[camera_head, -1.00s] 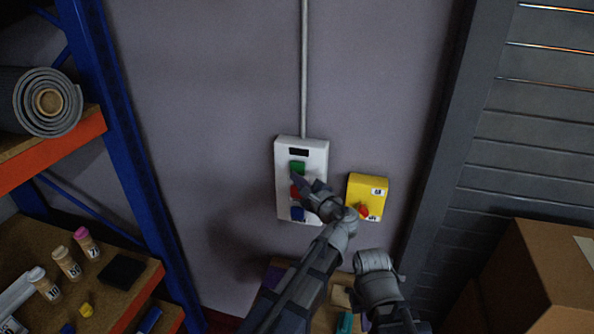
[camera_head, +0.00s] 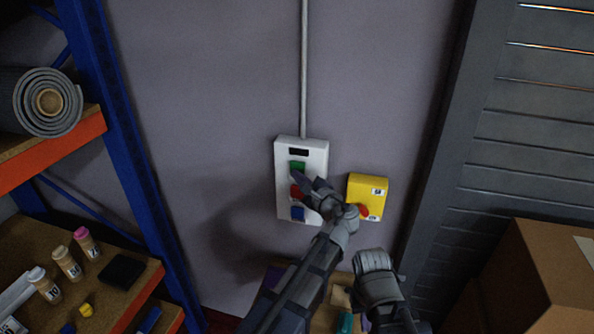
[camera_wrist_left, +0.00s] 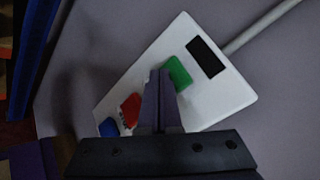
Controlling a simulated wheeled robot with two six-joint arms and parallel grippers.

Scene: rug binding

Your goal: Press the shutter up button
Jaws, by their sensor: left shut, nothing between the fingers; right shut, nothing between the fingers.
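A white control box (camera_head: 313,150) on the wall carries a green button (camera_head: 297,167) at the top, a red one (camera_head: 295,191) in the middle and a blue one (camera_head: 297,213) at the bottom. My left gripper (camera_head: 294,176) is shut and empty, its tips at the lower edge of the green button. In the left wrist view the shut fingertips (camera_wrist_left: 160,74) overlap the edge of the green button (camera_wrist_left: 179,73); I cannot tell whether they touch it. The red button (camera_wrist_left: 130,110) is partly behind the fingers. My right gripper's wrist (camera_head: 376,278) is low beside the left arm; its fingertips are hidden.
A yellow box (camera_head: 367,186) with a red knob (camera_head: 364,211) is just right of my left gripper. The grey slatted shutter (camera_head: 530,150) and a cardboard box (camera_head: 540,270) stand right. A blue-framed shelf (camera_head: 110,120) with a rolled rug (camera_head: 48,101) stands left.

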